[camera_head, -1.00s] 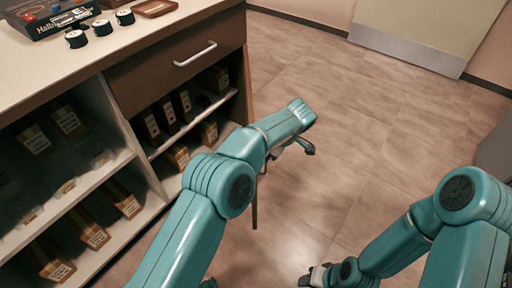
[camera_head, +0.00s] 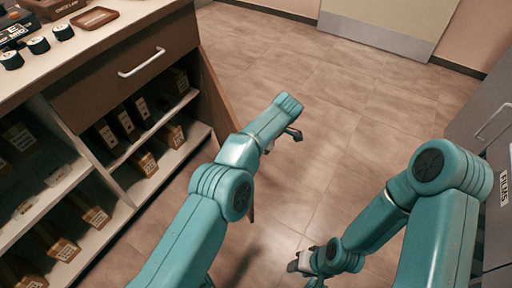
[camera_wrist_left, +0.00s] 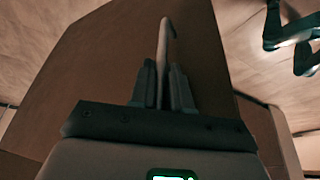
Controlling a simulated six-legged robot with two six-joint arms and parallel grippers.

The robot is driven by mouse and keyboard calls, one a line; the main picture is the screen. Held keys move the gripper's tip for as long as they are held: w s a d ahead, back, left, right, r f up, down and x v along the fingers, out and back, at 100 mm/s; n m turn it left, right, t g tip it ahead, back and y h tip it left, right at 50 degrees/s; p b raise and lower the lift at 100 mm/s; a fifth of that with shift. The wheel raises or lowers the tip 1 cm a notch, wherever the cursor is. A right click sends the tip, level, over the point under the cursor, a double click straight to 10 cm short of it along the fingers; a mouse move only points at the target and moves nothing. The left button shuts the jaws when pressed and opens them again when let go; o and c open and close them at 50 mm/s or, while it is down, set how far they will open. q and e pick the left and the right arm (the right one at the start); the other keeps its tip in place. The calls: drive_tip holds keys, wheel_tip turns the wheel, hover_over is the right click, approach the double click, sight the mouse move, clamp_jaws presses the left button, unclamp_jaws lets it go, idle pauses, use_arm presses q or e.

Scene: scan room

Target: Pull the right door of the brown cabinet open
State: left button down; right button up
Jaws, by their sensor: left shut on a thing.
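The brown cabinet (camera_head: 111,88) stands at left in the head view, with shelves showing inside. Its right door (camera_head: 213,92) stands open as a brown panel at the cabinet's right side, partly hidden by my left arm. In the left wrist view the door panel (camera_wrist_left: 105,65) fills the middle. My left gripper (camera_wrist_left: 164,78) is shut on the door's slim upright handle (camera_wrist_left: 166,36).
Boxes stand on the cabinet's shelves, below a drawer with a white handle (camera_head: 141,63). Small black items and a brown tray (camera_head: 95,18) are on top. A grey cabinet (camera_head: 490,125) stands at the right edge. The floor between is clear.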

idle(0.3)
use_arm(q)
drive_tip(key=c, duration=1.4)
unclamp_jaws()
drive_tip(key=shift+c, duration=0.2)
drive_tip(key=r+p, duration=0.2)
drive_tip(key=r, duration=0.2)
drive_tip(key=r+p, duration=0.2)
drive_tip(key=r, duration=0.3)
drive_tip(key=shift+w+r, duration=0.2)
drive_tip(key=shift+r, duration=0.1)
wheel_tip(320, 180, up, 10)
drive_tip(key=p, duration=0.9)
drive_tip(key=shift+s+r+p, duration=0.15)
drive_tip(key=shift+r+p, duration=0.05)
drive_tip(key=shift+p, duration=0.15)
